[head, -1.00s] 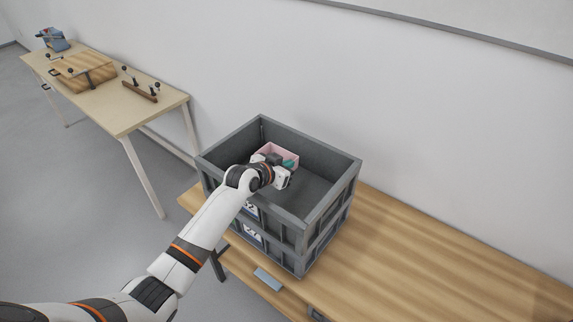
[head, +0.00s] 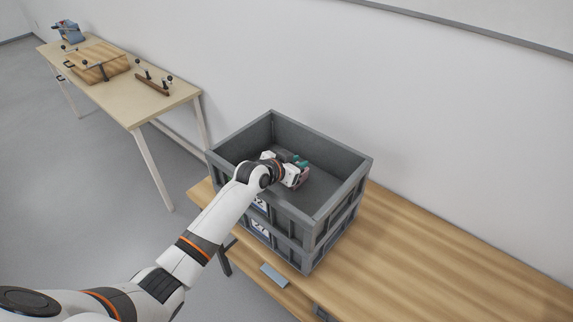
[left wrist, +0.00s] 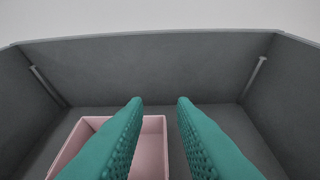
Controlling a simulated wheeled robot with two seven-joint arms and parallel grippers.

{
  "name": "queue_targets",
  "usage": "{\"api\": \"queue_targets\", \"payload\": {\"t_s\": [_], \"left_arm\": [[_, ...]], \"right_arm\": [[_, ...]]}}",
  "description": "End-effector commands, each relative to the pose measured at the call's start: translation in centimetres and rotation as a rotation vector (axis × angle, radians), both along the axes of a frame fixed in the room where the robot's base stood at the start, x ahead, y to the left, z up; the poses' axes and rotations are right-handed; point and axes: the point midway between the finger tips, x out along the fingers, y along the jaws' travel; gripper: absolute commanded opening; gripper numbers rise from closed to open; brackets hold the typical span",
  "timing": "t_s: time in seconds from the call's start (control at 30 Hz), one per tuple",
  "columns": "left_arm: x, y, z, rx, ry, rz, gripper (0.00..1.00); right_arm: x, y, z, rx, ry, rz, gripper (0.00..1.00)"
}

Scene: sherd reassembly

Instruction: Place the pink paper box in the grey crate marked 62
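The pink paper box (head: 303,180) is inside the top grey crate (head: 341,190), mostly hidden by my left gripper in the head view. The crate's label (head: 259,202) is partly covered by my arm; a 2 shows. In the left wrist view the open-topped box (left wrist: 150,152) looks empty. My left gripper (head: 297,162) is down inside the crate, its teal fingers apart. In the left wrist view, the gripper (left wrist: 160,101) has its left finger over the box and its right finger beyond the box's right wall. I cannot tell whether the box rests fully on the floor.
The top crate stands on another grey crate (head: 313,258), labelled 27, on a wooden bench (head: 430,250). The bench to the right is clear. A wall stands close behind. A second table (head: 120,105) with clamps and boards is at the back left.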

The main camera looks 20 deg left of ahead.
Motion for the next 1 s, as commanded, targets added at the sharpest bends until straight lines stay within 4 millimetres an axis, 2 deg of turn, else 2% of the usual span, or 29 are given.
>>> {"api": "queue_targets", "payload": {"t_s": [0.03,0.17,0.63,0.8,1.0], "left_arm": [[0.0,-0.1,1.2,-0.002,-0.002,0.000,0.24],[-1.6,0.6,1.3,0.003,-0.001,-0.001,0.24],[-8.8,3.1,4.9,0.002,-0.001,0.000,0.24],[-10.0,3.4,5.6,0.000,0.000,-0.001,0.24],[-10.3,3.5,5.9,0.000,0.000,-0.001,0.24]], "right_arm": [[0.0,0.0,0.9,0.000,0.000,0.000,0.38],[0.0,0.0,0.2,0.000,0.001,0.000,0.38],[0.0,-0.1,-0.9,-0.001,0.001,0.000,0.38],[0.0,-0.1,-1.1,-0.001,0.001,0.000,0.38],[0.0,0.0,-1.1,0.000,0.000,0.000,0.38]]}}
